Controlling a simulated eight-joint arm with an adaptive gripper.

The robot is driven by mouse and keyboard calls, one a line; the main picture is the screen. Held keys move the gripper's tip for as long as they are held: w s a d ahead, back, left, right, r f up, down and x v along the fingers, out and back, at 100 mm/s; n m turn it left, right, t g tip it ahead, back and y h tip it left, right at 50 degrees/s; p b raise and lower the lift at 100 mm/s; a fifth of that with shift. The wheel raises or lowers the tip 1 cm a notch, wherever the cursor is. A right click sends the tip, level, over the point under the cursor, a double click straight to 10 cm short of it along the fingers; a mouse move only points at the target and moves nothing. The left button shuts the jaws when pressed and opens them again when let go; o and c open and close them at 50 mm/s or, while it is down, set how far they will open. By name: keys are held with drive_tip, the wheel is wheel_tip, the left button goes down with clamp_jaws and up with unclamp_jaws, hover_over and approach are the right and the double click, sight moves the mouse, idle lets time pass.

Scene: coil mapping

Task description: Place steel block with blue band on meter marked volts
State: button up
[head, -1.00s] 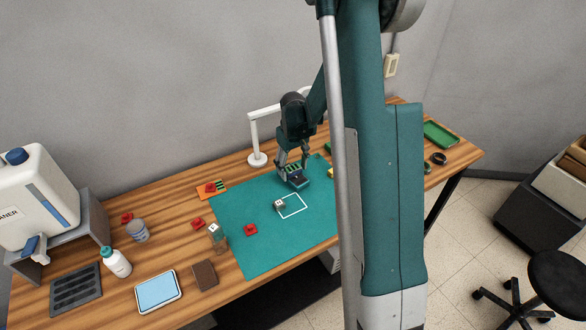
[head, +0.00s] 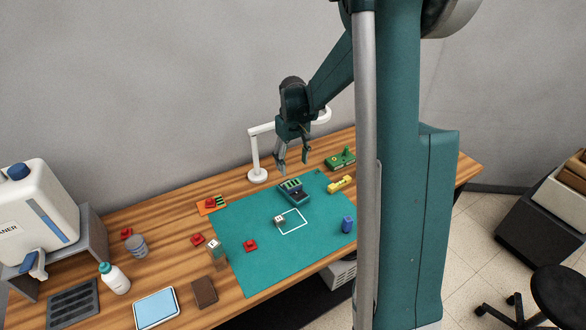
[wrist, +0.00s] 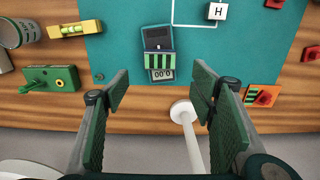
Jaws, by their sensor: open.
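My gripper (head: 293,164) is open and empty, raised above the back edge of the teal mat. In the wrist view its fingers (wrist: 161,98) stand wide apart. A blue-grey meter (head: 298,196) lies on the mat below and in front of it; in the wrist view the meter (wrist: 157,36) shows a 0.00 display. The word volts is not legible. A blue upright piece (head: 347,225) stands at the mat's right; I cannot tell whether it is the steel block with the blue band.
A white-outlined square (head: 303,229) has a white cube marked H (wrist: 218,11) at its corner. A yellow level (head: 340,184) and a green board (head: 341,160) lie to the right. The mat's front is mostly clear.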

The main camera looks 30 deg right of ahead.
drive_tip(key=shift+r, duration=0.3)
idle(0.5)
drive_tip(key=s+a+r+t, duration=0.3)
drive_tip(key=s+a+r, duration=0.9)
drive_tip(key=r, duration=0.2)
drive_tip(key=s+a+r+t, duration=0.1)
drive_tip(key=s+a+t, duration=0.1)
drive_tip(key=s+a, duration=0.3)
drive_tip(key=s+a+r+t, duration=0.1)
drive_tip(key=s+a, duration=0.5)
drive_tip(key=s, duration=0.7)
drive_tip(key=shift+r+t, duration=0.25)
drive_tip(key=shift+t, duration=0.35)
